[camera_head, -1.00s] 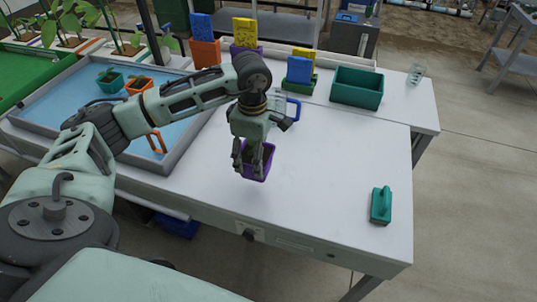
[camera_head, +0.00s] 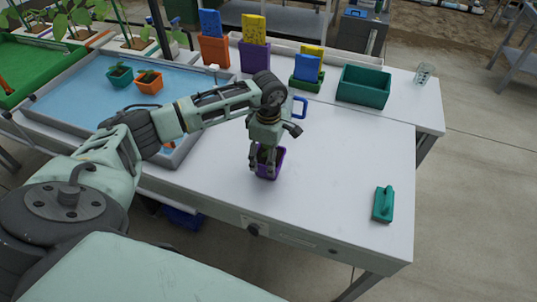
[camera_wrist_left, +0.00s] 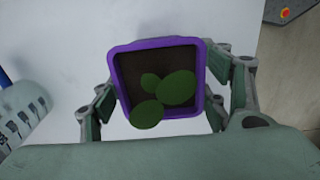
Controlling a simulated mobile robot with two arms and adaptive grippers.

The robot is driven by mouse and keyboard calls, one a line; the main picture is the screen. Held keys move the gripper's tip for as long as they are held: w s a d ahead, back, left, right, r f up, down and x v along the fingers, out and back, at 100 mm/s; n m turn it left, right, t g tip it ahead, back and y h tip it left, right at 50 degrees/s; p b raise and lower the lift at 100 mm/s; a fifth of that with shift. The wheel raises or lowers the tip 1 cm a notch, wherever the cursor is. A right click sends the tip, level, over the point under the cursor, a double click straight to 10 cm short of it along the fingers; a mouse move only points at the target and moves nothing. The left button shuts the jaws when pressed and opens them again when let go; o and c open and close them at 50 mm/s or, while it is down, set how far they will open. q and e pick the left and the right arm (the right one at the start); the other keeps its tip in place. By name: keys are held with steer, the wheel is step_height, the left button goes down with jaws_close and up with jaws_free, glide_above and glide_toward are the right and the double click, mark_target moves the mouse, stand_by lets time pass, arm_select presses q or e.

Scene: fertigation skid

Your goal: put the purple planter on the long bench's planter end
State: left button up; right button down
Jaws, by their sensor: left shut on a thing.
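The purple planter (camera_head: 270,163) is held upright between the fingers of my left gripper (camera_head: 264,160), over the white bench top (camera_head: 340,160) near its front edge. In the left wrist view the purple planter (camera_wrist_left: 113,75) shows its square rim, dark soil and several green leaves. The fingers of my left gripper (camera_wrist_left: 165,100) press on its two sides. I cannot tell whether its base touches the bench top. My right gripper is in neither view.
A teal tool with a handle (camera_head: 383,204) lies right of the planter. Behind stand a green box (camera_head: 363,86), a clear cup (camera_head: 424,73) and coloured blocks in holders (camera_head: 306,70). A blue tray (camera_head: 190,75) with two small planters is at left. The bench's middle is clear.

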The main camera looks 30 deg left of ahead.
arm_select(q)
steer(key=o, duration=0.9)
steer(key=shift+f, duration=0.15)
steer(key=o, duration=0.4)
steer(key=shift+o, duration=0.2)
steer(key=shift+r, duration=0.2)
step_height(320, 180, up, 12)
steer(key=b, duration=0.2)
steer(key=shift+b, duration=0.3)
